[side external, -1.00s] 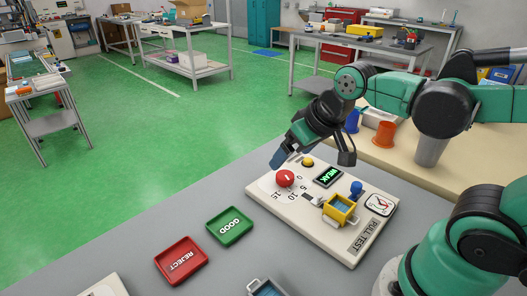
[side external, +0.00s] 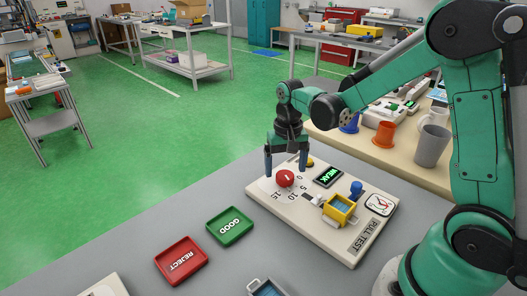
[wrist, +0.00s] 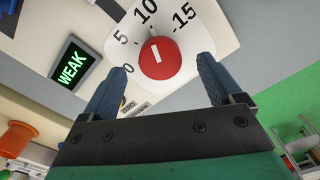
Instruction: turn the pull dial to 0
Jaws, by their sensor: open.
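The red pull dial (side external: 285,179) sits on the pale PULL TEST board (side external: 307,222), beside the printed numbers 0, 5, 10 and 15. In the wrist view the dial (wrist: 160,62) shows a white mark roughly in line with the 10. My gripper (side external: 286,167) points down at the dial, its blue fingers open and empty. In the wrist view the gripper (wrist: 161,76) has one finger to each side of the dial's lower part. I cannot tell whether either finger touches it.
A lit WEAK display (side external: 328,176), a yellow button (side external: 310,162), a blue knob (side external: 356,187) and a yellow fixture (side external: 340,209) share the board. A green GOOD tray (side external: 229,226) and red REJECT tray (side external: 181,261) lie left on the grey table.

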